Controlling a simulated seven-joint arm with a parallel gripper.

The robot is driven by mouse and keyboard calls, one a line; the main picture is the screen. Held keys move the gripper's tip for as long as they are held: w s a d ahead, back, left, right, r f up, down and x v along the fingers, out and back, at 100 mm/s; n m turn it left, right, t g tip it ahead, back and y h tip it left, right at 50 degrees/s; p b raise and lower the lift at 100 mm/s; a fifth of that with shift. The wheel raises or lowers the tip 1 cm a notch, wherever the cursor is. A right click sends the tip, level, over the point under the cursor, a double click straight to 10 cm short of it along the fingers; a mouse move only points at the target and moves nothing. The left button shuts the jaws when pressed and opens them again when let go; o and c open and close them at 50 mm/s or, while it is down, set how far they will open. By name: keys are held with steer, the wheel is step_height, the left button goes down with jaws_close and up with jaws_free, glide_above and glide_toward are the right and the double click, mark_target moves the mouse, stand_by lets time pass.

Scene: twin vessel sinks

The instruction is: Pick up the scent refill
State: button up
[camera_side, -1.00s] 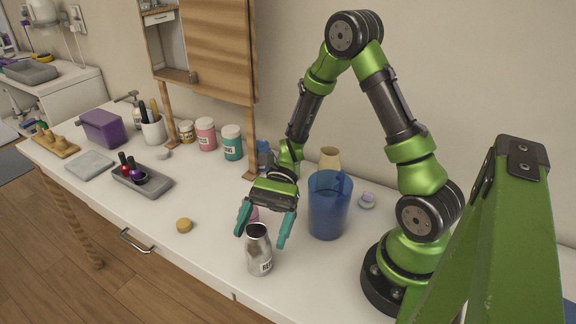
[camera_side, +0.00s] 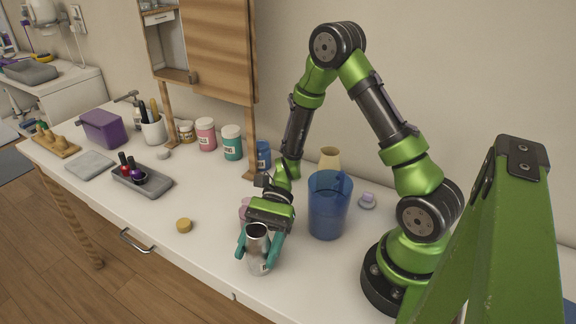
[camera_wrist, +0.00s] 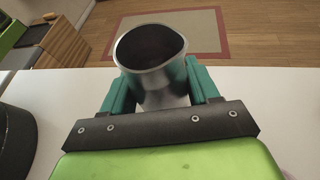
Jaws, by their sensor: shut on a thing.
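A silver metal canister (camera_side: 257,262) with an open top and a small white label stands upright near the table's front edge. The label is too small to read, so I cannot tell for sure that it is the scent refill. My gripper (camera_side: 255,255) is lowered around the canister, its teal fingers shut on the two sides. In the wrist view the canister (camera_wrist: 155,75) sits between the fingers (camera_wrist: 160,90), with its dark open mouth facing up. Its base appears to be on or very near the white table.
A blue cup (camera_side: 328,208) stands right of my gripper. A pink jar (camera_side: 244,206) is partly hidden behind the gripper. A round yellow lid (camera_side: 184,225) lies to the left. A grey tray (camera_side: 160,187) holds small bottles.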

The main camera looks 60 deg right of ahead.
mark_target(256, 232)
steer(key=shift+r, duration=0.2)
steer(key=shift+r, duration=4.75)
steer(key=shift+r, duration=0.1)
